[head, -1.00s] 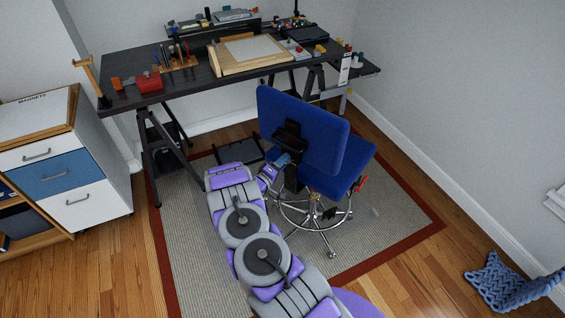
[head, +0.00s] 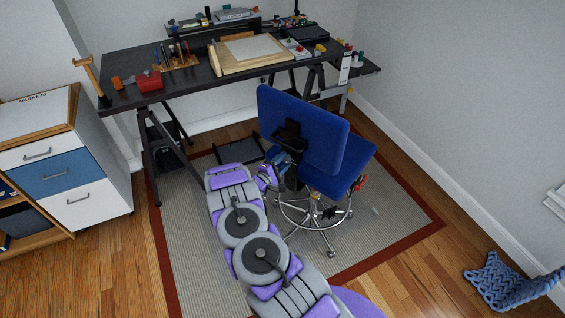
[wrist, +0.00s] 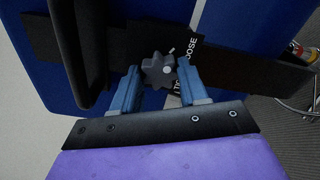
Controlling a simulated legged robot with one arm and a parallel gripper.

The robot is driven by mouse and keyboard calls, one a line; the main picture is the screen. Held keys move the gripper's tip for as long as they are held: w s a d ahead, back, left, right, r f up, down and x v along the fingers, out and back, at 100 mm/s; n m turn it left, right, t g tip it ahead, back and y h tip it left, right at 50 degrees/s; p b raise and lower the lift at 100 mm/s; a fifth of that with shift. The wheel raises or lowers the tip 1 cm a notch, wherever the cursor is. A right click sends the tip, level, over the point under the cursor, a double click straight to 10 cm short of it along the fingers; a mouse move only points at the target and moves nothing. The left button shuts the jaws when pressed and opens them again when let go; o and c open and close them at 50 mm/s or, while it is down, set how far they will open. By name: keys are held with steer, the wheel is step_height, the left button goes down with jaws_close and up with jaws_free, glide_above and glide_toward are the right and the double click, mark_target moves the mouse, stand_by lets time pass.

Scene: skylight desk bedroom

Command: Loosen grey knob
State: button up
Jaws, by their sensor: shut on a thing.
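The grey knob (wrist: 158,70) is a lobed star shape at the back of the blue chair, in the middle of the wrist view. My gripper (wrist: 156,78) has one blue finger on each side of it and is shut on it. A black label beside the knob shows the letters "OOSE" in white. The blue chair (head: 305,130) stands on the rug with its back toward me. In the head view my gripper (head: 282,160) is behind the chair back, and the knob is too small and covered to make out.
A black desk (head: 205,80) with tools and a drawing board stands behind the chair. A white drawer cabinet (head: 92,205) is at left. A blue knitted throw (head: 500,285) lies at lower right. The rug (head: 190,260) is mostly clear.

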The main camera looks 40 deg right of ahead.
stand_by(0.4)
steer(key=o, duration=1.1)
steer(key=shift+c, duration=0.2)
steer(key=shift+a, duration=0.1)
steer(key=v, duration=1.7)
steer(key=shift+a, duration=0.2)
steer(key=shift+w+f, duration=0.1)
steer(key=shift+w, duration=0.05)
